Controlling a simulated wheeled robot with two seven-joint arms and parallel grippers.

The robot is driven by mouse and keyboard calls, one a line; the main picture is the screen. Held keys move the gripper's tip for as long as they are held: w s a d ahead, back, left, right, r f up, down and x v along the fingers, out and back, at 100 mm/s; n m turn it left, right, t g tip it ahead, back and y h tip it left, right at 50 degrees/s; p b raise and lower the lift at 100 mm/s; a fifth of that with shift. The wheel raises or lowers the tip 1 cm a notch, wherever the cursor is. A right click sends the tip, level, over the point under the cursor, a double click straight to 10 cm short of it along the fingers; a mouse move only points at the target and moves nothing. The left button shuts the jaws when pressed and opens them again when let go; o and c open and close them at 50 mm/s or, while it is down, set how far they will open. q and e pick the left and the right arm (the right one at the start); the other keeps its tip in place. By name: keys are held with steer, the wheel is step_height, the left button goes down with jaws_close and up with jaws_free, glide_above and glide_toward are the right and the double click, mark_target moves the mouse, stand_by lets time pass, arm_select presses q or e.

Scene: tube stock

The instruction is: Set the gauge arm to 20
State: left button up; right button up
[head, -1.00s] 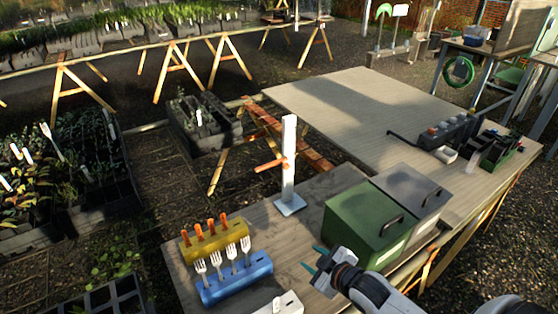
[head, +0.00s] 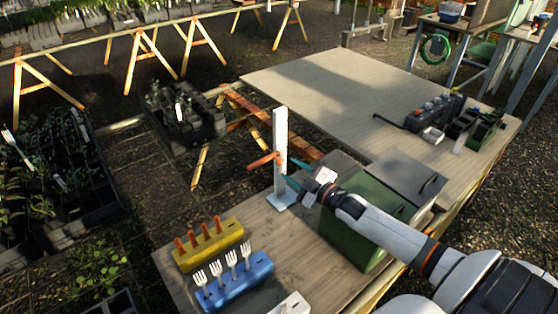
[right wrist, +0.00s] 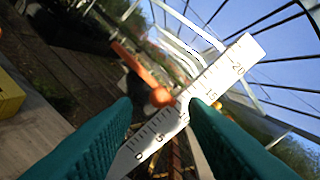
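The gauge is a white upright post (head: 280,150) on a square foot on the table, with an orange arm (head: 262,160) sticking out to the left. My right gripper (head: 293,173) is just right of the post. Its teal fingers are apart, and the hub shows in the gap, apparently beyond the tips. My left gripper is out of view.
A green box (head: 350,225) and a grey box (head: 408,172) stand under and beside my right arm. A yellow block (head: 208,247) with orange-handled tools and a blue block (head: 236,286) with forks stand at front left. The back of the table (head: 330,90) is clear.

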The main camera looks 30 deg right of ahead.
mark_target(281, 163)
steer(key=w, duration=0.4)
steer(key=shift+a, duration=0.35)
steer(key=shift+w+a, duration=0.2)
steer(key=shift+w, duration=0.75)
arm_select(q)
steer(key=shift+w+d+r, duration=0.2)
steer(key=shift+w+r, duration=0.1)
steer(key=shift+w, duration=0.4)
arm_select(e)
steer(key=shift+c, duration=0.3)
